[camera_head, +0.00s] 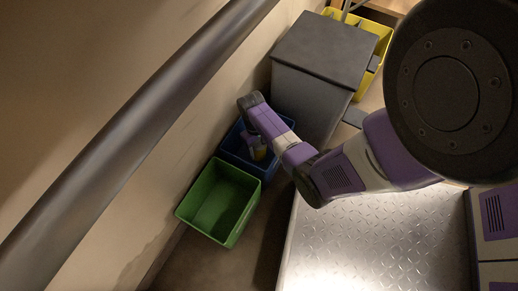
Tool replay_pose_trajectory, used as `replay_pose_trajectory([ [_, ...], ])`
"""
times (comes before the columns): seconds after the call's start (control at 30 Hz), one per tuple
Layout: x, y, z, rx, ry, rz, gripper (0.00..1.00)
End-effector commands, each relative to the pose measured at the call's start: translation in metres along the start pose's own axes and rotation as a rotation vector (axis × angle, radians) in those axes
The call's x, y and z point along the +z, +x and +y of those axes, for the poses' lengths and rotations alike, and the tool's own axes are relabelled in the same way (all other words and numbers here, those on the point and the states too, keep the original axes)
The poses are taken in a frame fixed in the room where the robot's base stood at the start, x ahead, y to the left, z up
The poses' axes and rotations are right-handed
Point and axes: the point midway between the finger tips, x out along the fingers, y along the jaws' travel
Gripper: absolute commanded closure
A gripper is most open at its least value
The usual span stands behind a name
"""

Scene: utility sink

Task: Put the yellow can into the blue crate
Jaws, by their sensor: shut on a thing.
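The blue crate (232,149) is against the wall, left of the picture's middle, partly covered by my arm. My gripper (257,148) is small in view and points down over the crate's opening. My wrist and forearm hide part of the can and the crate's right side. I cannot tell how far the can is above the crate floor.
An empty green crate (190,207) stands directly in front of the blue one. A dark grey bin (320,50) stands behind, with a yellow container (387,45) beyond it. A grey pipe (130,120) crosses the left. A metal tread-plate surface (370,240) lies at the lower right.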

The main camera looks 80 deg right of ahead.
Motion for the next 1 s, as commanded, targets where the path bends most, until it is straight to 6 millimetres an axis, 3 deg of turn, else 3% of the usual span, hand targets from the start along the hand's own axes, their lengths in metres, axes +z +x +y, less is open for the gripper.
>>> replay_pose_trajectory([
  [0.07,-0.002,0.010,0.001,0.000,0.001,0.001,0.85],
  [0.43,-0.003,0.012,0.000,0.000,0.000,0.001,0.85],
  [0.47,-0.003,0.012,0.000,0.000,0.000,0.001,0.38],
  [0.57,-0.002,0.011,0.000,0.000,0.000,0.001,0.18],
  [0.87,-0.002,0.011,0.000,0.000,0.000,0.001,0.18],
  [1.0,-0.002,0.001,0.000,0.000,0.000,0.002,0.18],
])
